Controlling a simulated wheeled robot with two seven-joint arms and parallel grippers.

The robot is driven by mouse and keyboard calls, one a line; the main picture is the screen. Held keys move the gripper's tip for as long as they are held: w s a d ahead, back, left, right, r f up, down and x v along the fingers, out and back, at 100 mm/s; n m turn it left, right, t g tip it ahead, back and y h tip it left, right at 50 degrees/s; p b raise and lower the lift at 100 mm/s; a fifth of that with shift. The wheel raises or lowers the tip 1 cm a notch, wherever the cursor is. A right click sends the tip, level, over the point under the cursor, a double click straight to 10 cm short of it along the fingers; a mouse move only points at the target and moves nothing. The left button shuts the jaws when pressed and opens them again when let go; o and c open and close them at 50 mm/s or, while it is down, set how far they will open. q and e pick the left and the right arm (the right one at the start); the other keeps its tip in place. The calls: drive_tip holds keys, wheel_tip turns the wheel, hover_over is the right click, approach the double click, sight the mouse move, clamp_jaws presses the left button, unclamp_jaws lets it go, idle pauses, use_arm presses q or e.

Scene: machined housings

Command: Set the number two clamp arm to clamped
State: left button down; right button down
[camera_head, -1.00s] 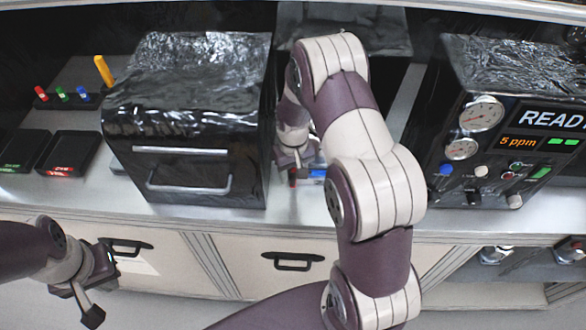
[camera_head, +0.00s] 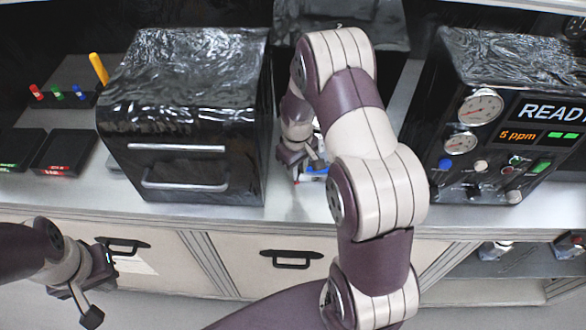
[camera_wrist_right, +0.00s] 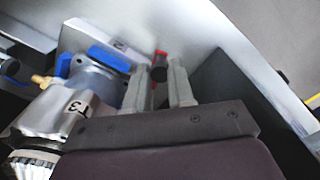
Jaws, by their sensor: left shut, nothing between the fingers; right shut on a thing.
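In the right wrist view, a red clamp arm with a dark knob (camera_wrist_right: 159,73) stands between the fingers of my right gripper (camera_wrist_right: 162,84), which is shut on it. A white plate beside it bears a "2" (camera_wrist_right: 121,45). A silver housing (camera_wrist_right: 105,85) with blue parts and a "3" mark sits to the left. In the head view my right gripper (camera_head: 297,166) is low over the counter between the black boxes, with a bit of blue fixture (camera_head: 315,170) beside it; my arm hides most of the fixture. My left gripper (camera_head: 91,314) is shut and empty, in front of the counter.
A black box with a silver handle (camera_head: 185,185) stands left of my right gripper. A black instrument panel (camera_head: 500,140) reading "READY" stands right. Dark trays (camera_head: 65,153) and small coloured pegs (camera_head: 58,95) lie at the far left. Counter drawers (camera_head: 290,259) are below.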

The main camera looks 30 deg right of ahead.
drive_tip(key=d+n, duration=0.1)
drive_tip(key=n, duration=0.1)
drive_tip(key=d+n+b, duration=0.1)
drive_tip(key=n, duration=0.2)
drive_tip(key=shift+w+d, duration=0.1)
drive_tip(key=shift+d, duration=0.1)
drive_tip(key=shift+r+n, duration=0.1)
drive_tip(key=shift+n, duration=0.2)
drive_tip(key=c, duration=1)
unclamp_jaws()
drive_tip(key=shift+o, duration=0.2)
wheel_tip(320, 180, up, 12)
drive_tip(key=b, duration=0.3)
drive_tip(key=shift+r, duration=0.25)
